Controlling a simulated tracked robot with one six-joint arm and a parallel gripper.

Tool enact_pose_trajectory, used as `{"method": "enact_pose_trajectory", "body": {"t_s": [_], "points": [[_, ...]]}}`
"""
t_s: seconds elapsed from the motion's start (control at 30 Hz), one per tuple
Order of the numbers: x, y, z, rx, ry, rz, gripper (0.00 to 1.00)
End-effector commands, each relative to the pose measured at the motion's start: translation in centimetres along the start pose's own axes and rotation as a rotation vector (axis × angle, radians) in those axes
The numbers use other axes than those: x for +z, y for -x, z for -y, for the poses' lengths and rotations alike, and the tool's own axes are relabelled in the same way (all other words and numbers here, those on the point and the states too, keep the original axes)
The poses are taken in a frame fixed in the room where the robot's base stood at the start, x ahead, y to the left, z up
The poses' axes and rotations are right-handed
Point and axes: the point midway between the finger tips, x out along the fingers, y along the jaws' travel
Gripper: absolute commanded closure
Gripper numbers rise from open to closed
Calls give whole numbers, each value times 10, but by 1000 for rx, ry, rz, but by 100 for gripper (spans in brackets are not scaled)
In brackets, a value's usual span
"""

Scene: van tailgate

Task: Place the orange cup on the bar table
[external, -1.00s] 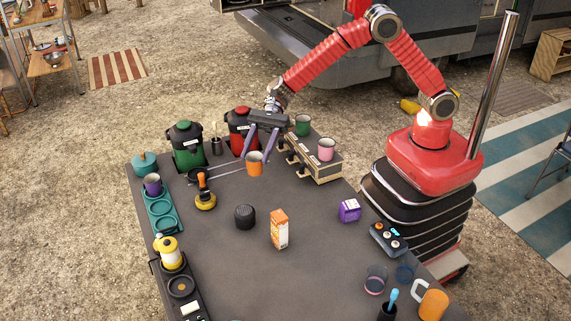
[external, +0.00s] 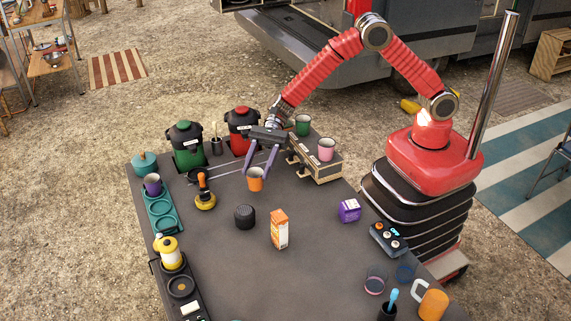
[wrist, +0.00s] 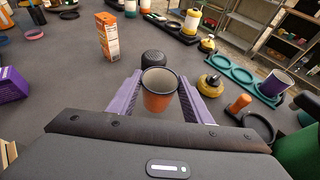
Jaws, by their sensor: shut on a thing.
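The orange cup (external: 255,184) is upright between the purple fingers of my gripper (external: 260,172). The gripper is shut on it. In the wrist view the cup (wrist: 159,93) shows its pale inside and sits between both fingers. The cup is over the dark grey bar table (external: 310,256), at or just above its surface; I cannot tell whether its base touches.
A black round speaker (external: 245,217) and an orange-white carton (external: 279,229) stand in front of the cup. A tamper-like tool (external: 205,200) is to its left. A wooden rack (external: 318,169) with green and pink cups is to the right. The table centre has free room.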

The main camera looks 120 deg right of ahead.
Motion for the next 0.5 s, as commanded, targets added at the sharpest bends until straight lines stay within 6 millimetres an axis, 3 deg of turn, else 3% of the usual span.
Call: {"method": "enact_pose_trajectory", "body": {"t_s": [0.23,0.5], "points": [[-5,-2,0,1,-1,-1,78],[-33,-14,0,1,-2,-1,78]]}}
